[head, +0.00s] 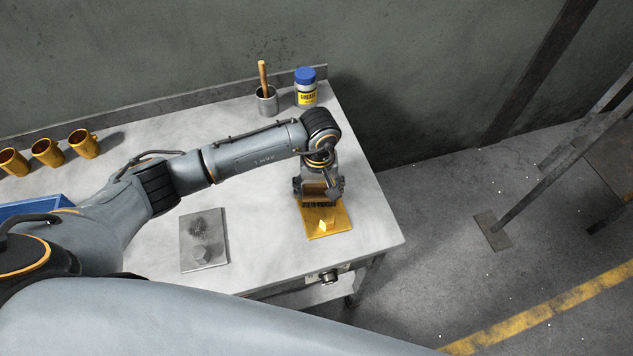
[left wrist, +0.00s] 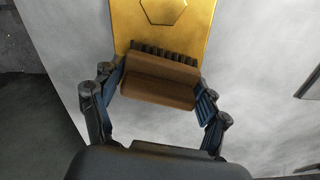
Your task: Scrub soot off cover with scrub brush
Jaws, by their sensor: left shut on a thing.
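My left gripper (head: 317,187) is shut on the brown block of the scrub brush (left wrist: 160,82), whose dark bristles face down. The brush is at the far end of a yellow cover plate (head: 340,221) near the table's right edge; bristles and plate appear to meet, though exact contact is hard to tell. My right gripper is not in view.
A grey cup (head: 267,103) with a wooden handle in it and a blue-lidded jar (head: 306,94) stand at the back. Several yellow mugs (head: 84,144) and a blue bin (head: 35,205) are at left. The table (head: 262,225) is bare between the plates.

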